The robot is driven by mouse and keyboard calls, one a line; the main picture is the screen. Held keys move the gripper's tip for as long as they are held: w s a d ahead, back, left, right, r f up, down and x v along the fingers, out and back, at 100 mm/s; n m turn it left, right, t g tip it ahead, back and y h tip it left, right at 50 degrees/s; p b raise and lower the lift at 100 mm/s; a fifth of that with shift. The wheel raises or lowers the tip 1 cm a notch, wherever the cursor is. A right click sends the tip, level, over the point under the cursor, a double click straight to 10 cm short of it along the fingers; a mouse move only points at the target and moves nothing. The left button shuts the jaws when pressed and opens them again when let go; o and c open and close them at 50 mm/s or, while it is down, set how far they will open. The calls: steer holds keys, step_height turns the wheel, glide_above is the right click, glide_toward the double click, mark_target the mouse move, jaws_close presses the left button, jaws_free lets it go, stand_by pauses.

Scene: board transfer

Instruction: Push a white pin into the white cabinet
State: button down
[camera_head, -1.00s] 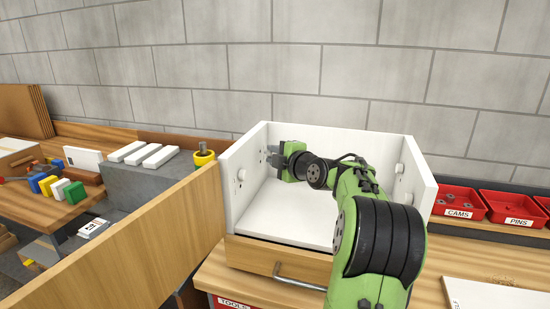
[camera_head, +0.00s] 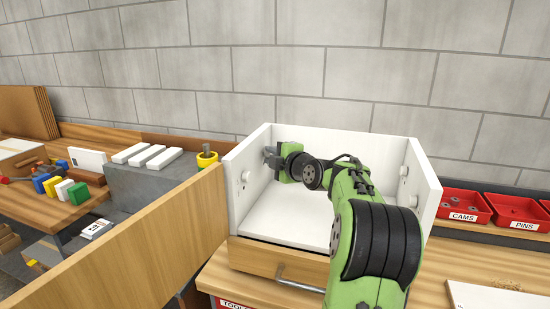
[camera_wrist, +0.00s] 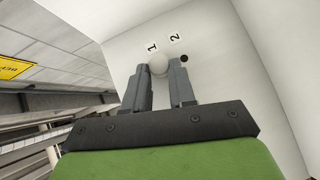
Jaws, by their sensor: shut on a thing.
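The white cabinet (camera_head: 300,209) is an open-topped white box with a wooden front, standing on the wooden bench. My gripper (camera_head: 270,156) reaches inside it, against or very close to the inner face of its left wall. In the wrist view, my gripper (camera_wrist: 160,72) is shut on a white pin (camera_wrist: 158,63) with a round end, at the panel beside the label "1". How deep the pin sits is hidden. A dark hole (camera_wrist: 184,58) shows near the label "2", just right of the fingers.
White knobs show on the cabinet's left wall (camera_head: 245,177) and right wall (camera_head: 413,200). Red bins marked CAMS (camera_head: 461,206) and PINS (camera_head: 515,211) stand at right. A wooden board (camera_head: 150,235) runs along the left, with blocks beyond it.

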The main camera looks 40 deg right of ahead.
steer(key=shift+w+a, duration=0.1)
steer(key=shift+a, duration=0.05)
steer(key=c, duration=0.8)
jaws_free()
steer(key=shift+c, duration=0.2)
steer(key=v, duration=1.5)
steer(key=shift+s+b, duration=0.3)
steer(key=shift+s, duration=0.1)
steer(key=shift+r, duration=0.1)
steer(key=shift+c, duration=0.2)
